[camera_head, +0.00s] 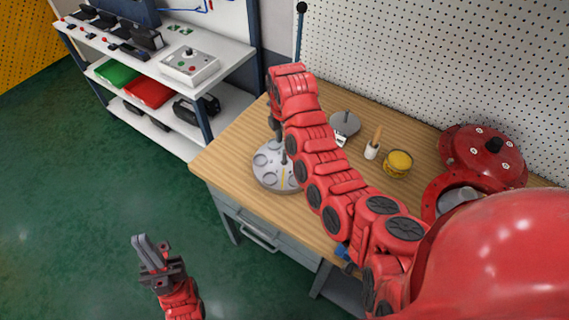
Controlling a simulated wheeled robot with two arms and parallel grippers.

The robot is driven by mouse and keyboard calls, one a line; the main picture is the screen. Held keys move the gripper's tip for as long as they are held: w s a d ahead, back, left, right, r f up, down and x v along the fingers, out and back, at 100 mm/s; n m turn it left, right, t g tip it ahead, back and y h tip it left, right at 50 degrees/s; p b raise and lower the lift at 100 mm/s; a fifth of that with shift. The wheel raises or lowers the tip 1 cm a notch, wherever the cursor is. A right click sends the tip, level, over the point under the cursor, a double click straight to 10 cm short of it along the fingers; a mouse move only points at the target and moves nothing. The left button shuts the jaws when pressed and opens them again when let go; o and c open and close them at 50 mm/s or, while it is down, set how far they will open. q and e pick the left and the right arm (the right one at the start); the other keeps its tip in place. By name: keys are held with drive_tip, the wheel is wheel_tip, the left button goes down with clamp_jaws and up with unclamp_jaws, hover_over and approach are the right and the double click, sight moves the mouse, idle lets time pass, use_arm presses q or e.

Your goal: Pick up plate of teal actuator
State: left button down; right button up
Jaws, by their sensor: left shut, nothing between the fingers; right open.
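A round light-grey plate (268,172) with shallow circular recesses and an upright stem lies on the wooden table near its left front edge. My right arm reaches across the table and hides the plate's right part. My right gripper (277,131) is open, pointing down just above the plate's far side; its fingers are small and partly hidden, and I cannot tell whether they touch the stem. A smaller grey disc (346,123) with a stem lies farther back. My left gripper (148,246) is shut and empty, over the floor left of the table. No clearly teal actuator shows.
A white cup with a wooden handle (372,150), a yellow-topped jar (398,161) and a red round housing with its lid (485,153) stand to the right on the table. A pegboard wall is behind. A white shelf unit (190,67) stands at the left.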

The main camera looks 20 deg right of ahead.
sight(284, 162)
drive_tip(key=shift+f, duration=0.8)
drive_tip(key=shift+d+f+p, duration=0.1)
drive_tip(key=shift+f+p, duration=0.35)
drive_tip(key=shift+p, duration=0.2)
wheel_tip(284, 162, down, 3)
drive_tip(key=shift+d+f+p, duration=0.1)
drive_tip(key=shift+p, duration=0.7)
drive_tip(key=shift+f, duration=0.7)
drive_tip(key=shift+w, duration=0.1)
clamp_jaws()
drive_tip(key=shift+r, duration=0.1)
